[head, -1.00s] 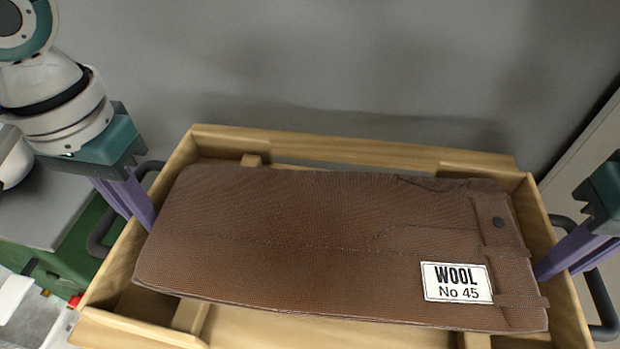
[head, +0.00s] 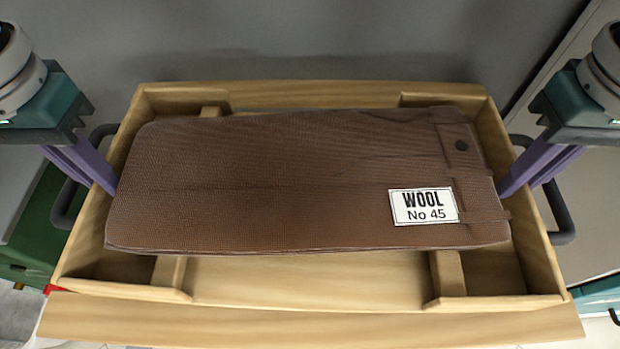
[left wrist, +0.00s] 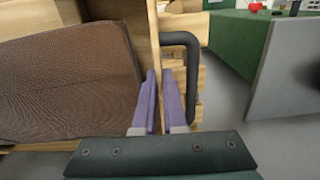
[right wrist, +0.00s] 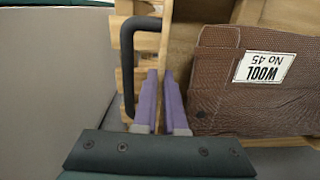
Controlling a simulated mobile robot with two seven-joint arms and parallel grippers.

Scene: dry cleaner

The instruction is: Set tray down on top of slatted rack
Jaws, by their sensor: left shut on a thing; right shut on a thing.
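The wooden tray (head: 527,232) fills the middle of the head view and carries a folded brown garment (head: 270,185) with a "WOOL No 45" label. My left gripper (head: 108,182) is shut on the tray's left side wall, beside its dark handle. My right gripper (head: 506,188) is shut on the right side wall, beside the other handle. In the left wrist view the purple fingers (left wrist: 160,100) straddle the wall; the right wrist view shows the same (right wrist: 162,100). Slatted wood shows below the handles, likely the rack (right wrist: 125,80); whether the tray touches it, I cannot tell.
A grey wall stands behind the tray (head: 300,40). A green cabinet (head: 35,225) is at the left, with a grey panel (left wrist: 290,70) near it in the left wrist view. A pale panel (head: 585,70) stands at the right. A wooden board (head: 310,324) runs along the tray's front.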

